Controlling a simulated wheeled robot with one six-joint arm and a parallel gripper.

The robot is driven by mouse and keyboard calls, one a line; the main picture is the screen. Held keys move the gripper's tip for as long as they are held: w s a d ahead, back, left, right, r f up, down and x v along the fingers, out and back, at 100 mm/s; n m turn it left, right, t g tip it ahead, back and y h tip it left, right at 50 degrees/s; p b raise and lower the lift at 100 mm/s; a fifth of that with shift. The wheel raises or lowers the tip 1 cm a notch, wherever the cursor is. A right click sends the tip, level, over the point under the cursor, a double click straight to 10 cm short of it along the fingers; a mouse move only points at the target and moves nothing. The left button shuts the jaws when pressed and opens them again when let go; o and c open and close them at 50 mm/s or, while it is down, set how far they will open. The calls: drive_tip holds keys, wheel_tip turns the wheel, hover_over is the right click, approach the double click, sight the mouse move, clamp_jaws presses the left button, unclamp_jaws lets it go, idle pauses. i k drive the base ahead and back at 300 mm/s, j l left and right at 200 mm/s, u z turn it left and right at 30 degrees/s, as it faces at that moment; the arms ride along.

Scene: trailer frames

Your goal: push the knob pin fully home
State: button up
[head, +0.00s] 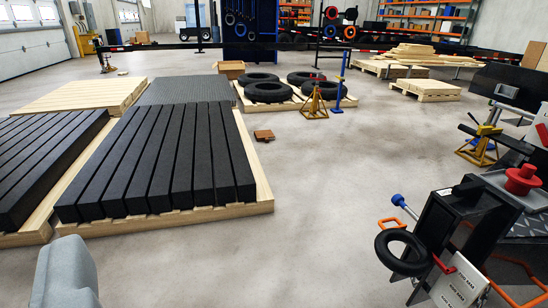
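Two knobs show in the head view at the right, and I cannot tell which one is the knob pin. A blue round knob (398,200) sits on a short silver shank at the left of a black upright frame. A larger red knob (522,178) stands on a grey plate at the right edge. How deep either one sits cannot be told from here. A smooth grey rounded part at the lower left looks like a piece of my own arm. No gripper fingers show, and nothing touches either knob.
A black upright frame (448,235) with a small tyre (403,252) and orange tubing stands at the lower right. Pallets of black beams (160,160) fill the left. Yellow axle stands (480,148) stand beyond the frame. The concrete floor (300,215) between is clear.

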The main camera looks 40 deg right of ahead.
sight(398, 200)
drive_tip(key=i+j+z, duration=0.1)
drive_tip(key=i+z, duration=0.35)
drive_tip(key=i+j+z, duration=0.4)
drive_tip(key=i, duration=0.2)
drive_tip(key=i+z, duration=0.25)
drive_tip(key=z, duration=0.2)
drive_tip(key=i+j+z, duration=0.15)
drive_tip(key=z, duration=0.3)
drive_tip(key=i+j+z, duration=0.25)
drive_tip(key=z, duration=0.25)
drive_tip(key=i+j+z, duration=0.2)
drive_tip(key=z, duration=0.25)
drive_tip(key=i+j+z, duration=0.15)
drive_tip(key=j+z, duration=0.85)
drive_tip(key=j, duration=0.15)
drive_tip(key=j+z, duration=0.5)
drive_tip(key=k+j, duration=0.05)
drive_tip(key=j, duration=0.05)
